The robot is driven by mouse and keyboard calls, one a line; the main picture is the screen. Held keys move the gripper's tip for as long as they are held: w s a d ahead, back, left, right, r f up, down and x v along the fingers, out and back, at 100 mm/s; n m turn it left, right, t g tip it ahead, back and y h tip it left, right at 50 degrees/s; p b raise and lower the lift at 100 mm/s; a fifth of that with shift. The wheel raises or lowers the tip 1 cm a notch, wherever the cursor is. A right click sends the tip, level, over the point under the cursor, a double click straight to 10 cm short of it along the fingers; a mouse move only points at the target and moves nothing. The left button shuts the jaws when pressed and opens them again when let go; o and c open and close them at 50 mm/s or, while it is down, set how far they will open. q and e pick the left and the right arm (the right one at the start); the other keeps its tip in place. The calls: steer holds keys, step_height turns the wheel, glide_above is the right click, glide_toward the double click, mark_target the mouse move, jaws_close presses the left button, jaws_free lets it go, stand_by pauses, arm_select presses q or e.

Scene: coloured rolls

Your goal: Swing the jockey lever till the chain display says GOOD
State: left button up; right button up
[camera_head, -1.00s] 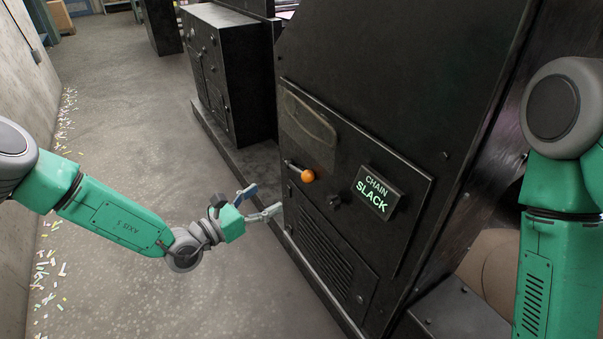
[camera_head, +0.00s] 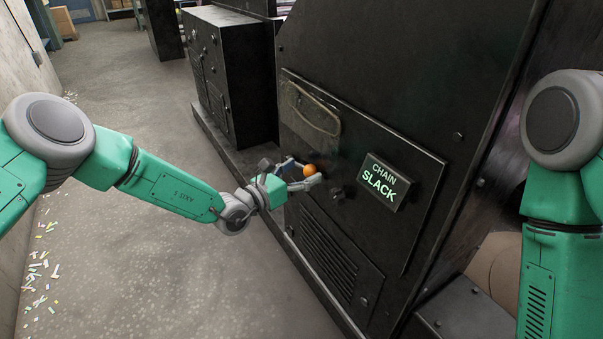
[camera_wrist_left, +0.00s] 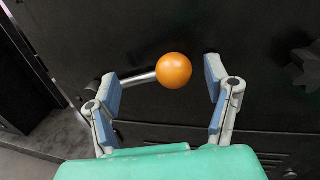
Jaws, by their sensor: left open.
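The jockey lever has an orange ball knob (camera_head: 309,170) on a short metal rod, on the black machine's front panel. In the left wrist view the knob (camera_wrist_left: 174,70) is at the right end of the rod, between the fingers. My left gripper (camera_head: 298,175) is open around the knob; gaps show on both sides in the wrist view (camera_wrist_left: 165,85). The chain display (camera_head: 382,181) to the right of the lever reads "CHAIN SLACK" in pale green letters. My right arm shows at the right edge, but its gripper is out of view.
A dark star-shaped knob (camera_head: 337,193) sits on the panel between lever and display. A clouded window (camera_head: 310,110) is above the lever, and a slotted vent (camera_head: 328,250) below. The floor to the left is open, with paper scraps along the wall.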

arm_select(q)
steer(key=shift+r, duration=0.1)
jaws_close()
steer(key=shift+r, duration=0.15)
